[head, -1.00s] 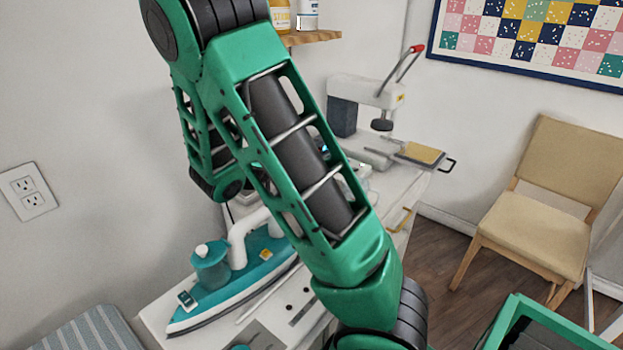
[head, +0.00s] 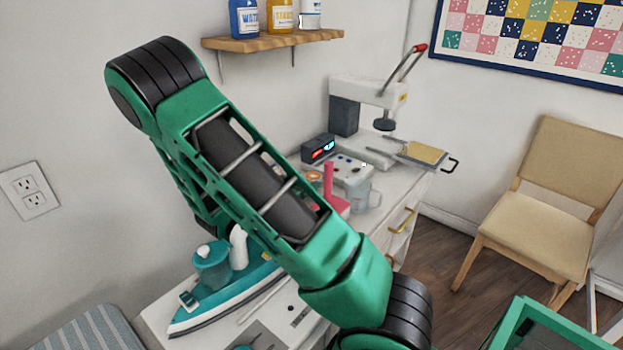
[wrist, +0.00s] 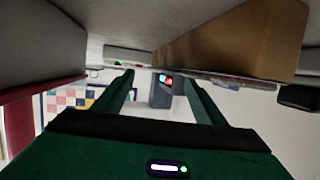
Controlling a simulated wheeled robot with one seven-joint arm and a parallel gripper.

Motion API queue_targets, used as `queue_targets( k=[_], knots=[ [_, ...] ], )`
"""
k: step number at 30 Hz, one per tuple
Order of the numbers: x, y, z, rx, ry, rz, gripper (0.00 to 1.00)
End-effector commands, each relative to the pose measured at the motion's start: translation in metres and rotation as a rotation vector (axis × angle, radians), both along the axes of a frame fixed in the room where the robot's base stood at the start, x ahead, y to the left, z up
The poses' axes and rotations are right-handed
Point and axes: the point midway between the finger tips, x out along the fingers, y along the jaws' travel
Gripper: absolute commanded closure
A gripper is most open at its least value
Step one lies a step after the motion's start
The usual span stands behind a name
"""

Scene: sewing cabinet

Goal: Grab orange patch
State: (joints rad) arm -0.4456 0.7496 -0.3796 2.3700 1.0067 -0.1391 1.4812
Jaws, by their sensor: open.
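A small orange piece (head: 314,176), perhaps the orange patch, shows on the white cabinet top (head: 395,190) in the head view. It sits just right of my arm, beside a pink upright object (head: 329,183), and is partly hidden. I cannot make out its shape. In the wrist view my gripper (wrist: 158,77) has its two green fingers apart with nothing between them. A dark box with a red and blue display shows beyond the fingers (wrist: 164,81). No orange patch can be made out in the wrist view. In the head view the gripper is hidden behind my arm.
A teal iron (head: 225,290) stands at the front left of the cabinet. A wooden shelf with bottles (head: 272,40) hangs above. A chair (head: 550,210) is at right.

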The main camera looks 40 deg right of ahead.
Motion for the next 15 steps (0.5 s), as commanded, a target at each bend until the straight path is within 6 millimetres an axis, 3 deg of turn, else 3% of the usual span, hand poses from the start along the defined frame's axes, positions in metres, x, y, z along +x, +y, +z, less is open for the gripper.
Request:
queue_targets(
  k=[15],
  knots=[
    [0.019,-0.054,-0.018,0.0,0.0,-0.001,0.35]
  ],
)
